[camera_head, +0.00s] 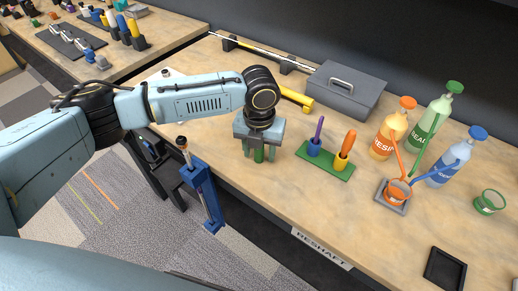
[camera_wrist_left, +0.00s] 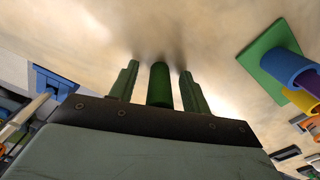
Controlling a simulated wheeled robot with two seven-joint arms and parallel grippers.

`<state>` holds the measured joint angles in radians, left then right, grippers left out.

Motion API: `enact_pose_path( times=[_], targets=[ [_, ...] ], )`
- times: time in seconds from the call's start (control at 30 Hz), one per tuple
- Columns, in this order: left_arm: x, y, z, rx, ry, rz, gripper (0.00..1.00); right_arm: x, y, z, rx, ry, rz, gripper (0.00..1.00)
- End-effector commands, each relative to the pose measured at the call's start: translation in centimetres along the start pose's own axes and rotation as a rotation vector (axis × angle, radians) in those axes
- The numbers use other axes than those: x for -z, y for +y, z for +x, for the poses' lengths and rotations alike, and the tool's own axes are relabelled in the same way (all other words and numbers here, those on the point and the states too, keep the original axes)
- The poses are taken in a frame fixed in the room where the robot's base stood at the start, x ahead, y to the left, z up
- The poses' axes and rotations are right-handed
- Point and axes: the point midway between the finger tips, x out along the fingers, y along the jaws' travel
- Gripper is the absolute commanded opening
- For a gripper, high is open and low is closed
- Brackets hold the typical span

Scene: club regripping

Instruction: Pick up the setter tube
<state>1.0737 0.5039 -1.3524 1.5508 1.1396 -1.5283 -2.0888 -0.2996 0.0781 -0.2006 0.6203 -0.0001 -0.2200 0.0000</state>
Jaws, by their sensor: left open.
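A dark green tube, which looks like the setter tube (camera_head: 259,155), stands on the workbench (camera_head: 235,183) near its front edge. My left gripper (camera_head: 259,148) points down over it, with one finger on each side. In the left wrist view the green tube (camera_wrist_left: 159,88) sits between the two fingers (camera_wrist_left: 158,70) with a gap on both sides. The left gripper is open around it. The tube's upper part is hidden under the gripper in the head view. My right gripper is not in view.
A green base (camera_head: 325,161) with a purple and an orange-yellow tool stands just right of the gripper. A blue clamp (camera_head: 204,195) is at the front edge.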

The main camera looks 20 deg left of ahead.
Motion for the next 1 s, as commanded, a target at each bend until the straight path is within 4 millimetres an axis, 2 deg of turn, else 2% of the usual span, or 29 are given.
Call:
enact_pose_path(
  times=[0.23,0.57,0.83,1.0],
  targets=[
    [0.0,0.0,0.1,0.000,0.000,0.001,0.46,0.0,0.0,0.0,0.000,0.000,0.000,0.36],
    [0.0,0.0,0.1,0.000,0.000,0.001,0.03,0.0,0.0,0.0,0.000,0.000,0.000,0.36],
    [0.0,0.0,-0.2,0.001,-0.001,0.001,0.02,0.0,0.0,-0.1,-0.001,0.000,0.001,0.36],
    [0.0,0.0,-2.7,0.001,-0.002,0.002,0.02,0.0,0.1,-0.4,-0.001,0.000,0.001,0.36]
  ],
)
